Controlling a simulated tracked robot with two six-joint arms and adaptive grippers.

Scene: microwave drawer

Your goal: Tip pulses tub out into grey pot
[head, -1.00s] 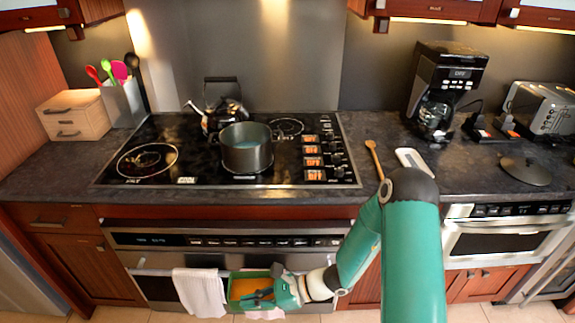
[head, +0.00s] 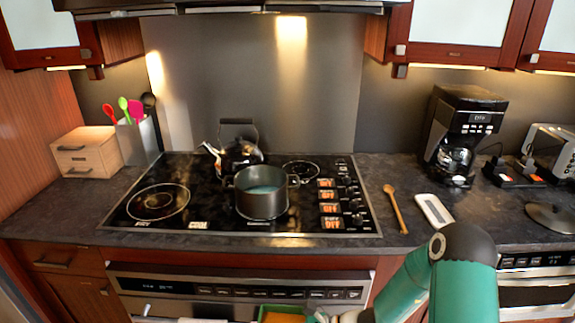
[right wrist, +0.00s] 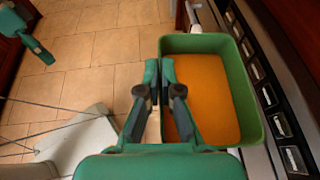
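The pulses tub (right wrist: 250,112) is a green open box with a flat orange fill, seen from above in the right wrist view. Its top edge (head: 286,308) just shows at the bottom of the head view, in front of the oven. My right gripper (right wrist: 166,78) is shut on the tub's near-left wall; the tub looks about level. The grey pot (head: 262,201) stands upright on the cooktop, open, with bluish contents, behind and above the tub. A teal part at the upper left of the right wrist view looks like my left gripper (right wrist: 36,48); its fingers are unclear.
A kettle (head: 236,156) stands behind the pot on the cooktop (head: 205,222). A wooden spoon (head: 396,210) and a white spoon rest (head: 434,210) lie right of it. The counter edge and oven panel (head: 240,292) lie between tub and pot. A coffee maker (head: 462,135) stands right.

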